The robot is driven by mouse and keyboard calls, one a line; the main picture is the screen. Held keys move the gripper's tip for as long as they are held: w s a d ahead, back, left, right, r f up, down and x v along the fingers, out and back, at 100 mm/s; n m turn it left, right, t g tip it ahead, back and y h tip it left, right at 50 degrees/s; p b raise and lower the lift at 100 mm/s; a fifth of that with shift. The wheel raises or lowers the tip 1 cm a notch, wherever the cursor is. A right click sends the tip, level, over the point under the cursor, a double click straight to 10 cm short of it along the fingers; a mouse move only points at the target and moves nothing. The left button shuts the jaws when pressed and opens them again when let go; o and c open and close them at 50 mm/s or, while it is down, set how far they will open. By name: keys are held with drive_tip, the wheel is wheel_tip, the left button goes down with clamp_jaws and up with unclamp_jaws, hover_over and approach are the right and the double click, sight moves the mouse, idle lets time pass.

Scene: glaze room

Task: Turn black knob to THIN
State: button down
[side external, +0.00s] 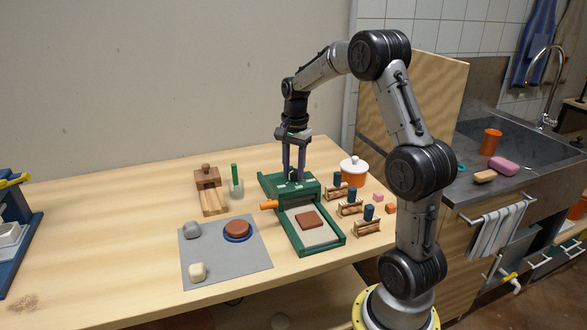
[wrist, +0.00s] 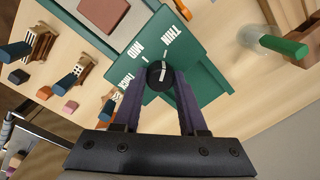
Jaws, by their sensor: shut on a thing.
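The black knob (wrist: 156,69) sits on the green panel (wrist: 205,82) of a press-like machine, whose green body also shows in the side external view (side external: 334,240). White labels THIN, MID and THICK lie around the knob in the wrist view. A white line on the knob's top slants up and slightly right, on the side toward THIN rather than THICK. My gripper (wrist: 161,78) is shut on the knob, with a purple finger on each side. In the side external view my gripper (side external: 293,178) points straight down at the panel and hides the knob.
A brown clay slab (side external: 310,220) lies on the machine's bed, and an orange handle (side external: 269,204) sticks out left. A green-handled tool in a clear cup (side external: 236,184) stands to the left. A white-lidded orange pot (side external: 354,172) and several small roller stands (side external: 349,209) are on the right.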

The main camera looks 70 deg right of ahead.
sight(295, 171)
drive_tip(key=shift+r, duration=0.1)
drive_tip(key=shift+c, duration=2.2)
unclamp_jaws()
wheel_tip(295, 171, up, 14)
drive_tip(key=shift+s, duration=0.2)
